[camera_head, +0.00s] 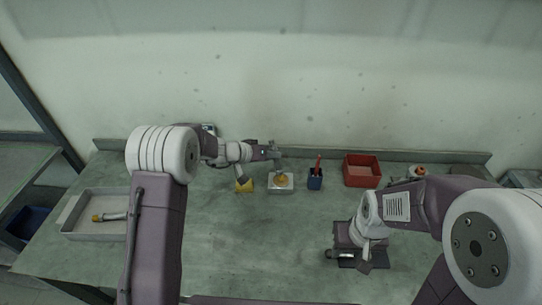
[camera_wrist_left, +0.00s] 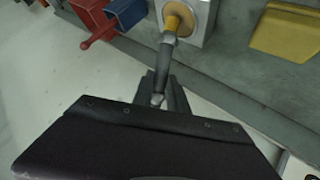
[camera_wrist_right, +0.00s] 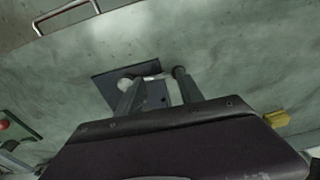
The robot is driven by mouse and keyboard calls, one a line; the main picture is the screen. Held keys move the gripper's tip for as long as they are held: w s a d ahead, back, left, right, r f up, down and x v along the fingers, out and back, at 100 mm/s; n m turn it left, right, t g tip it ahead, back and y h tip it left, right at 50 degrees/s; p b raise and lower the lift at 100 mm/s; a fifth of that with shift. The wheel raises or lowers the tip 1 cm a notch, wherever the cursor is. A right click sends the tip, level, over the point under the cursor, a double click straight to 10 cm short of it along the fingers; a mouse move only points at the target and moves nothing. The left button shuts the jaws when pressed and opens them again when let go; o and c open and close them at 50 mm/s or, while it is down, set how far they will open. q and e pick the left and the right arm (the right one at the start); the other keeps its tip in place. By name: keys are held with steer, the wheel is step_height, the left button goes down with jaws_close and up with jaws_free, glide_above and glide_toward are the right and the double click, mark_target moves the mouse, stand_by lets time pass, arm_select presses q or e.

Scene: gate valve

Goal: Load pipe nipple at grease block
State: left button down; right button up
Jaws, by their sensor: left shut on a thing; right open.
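My left gripper (camera_head: 274,152) is shut on a grey pipe nipple, above the grease block (camera_head: 281,188) at the back of the bench. In the left wrist view the nipple (camera_wrist_left: 167,62) slants from the jaws to the round yellow-orange grease (camera_wrist_left: 180,17) on the pale block; its far end overlaps the grease, and I cannot tell how deep it touches. My right gripper (camera_head: 345,254) is open, low over a dark plate (camera_head: 366,262) at the right front. In the right wrist view its fingers (camera_wrist_right: 155,85) stand over this plate, with a pale metal part (camera_wrist_right: 153,77) between them.
A grey tray (camera_head: 72,212) at the left holds a pipe piece with a yellow end (camera_head: 97,217). Along the back stand a yellow block (camera_head: 243,185), a blue holder (camera_head: 315,182) with a red handle, and a red bin (camera_head: 361,171). The bench middle is clear.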

arm_select(q)
step_height(320, 180, up, 7)
steer(key=p, duration=0.3)
steer(key=shift+f, duration=0.1)
stand_by(0.8)
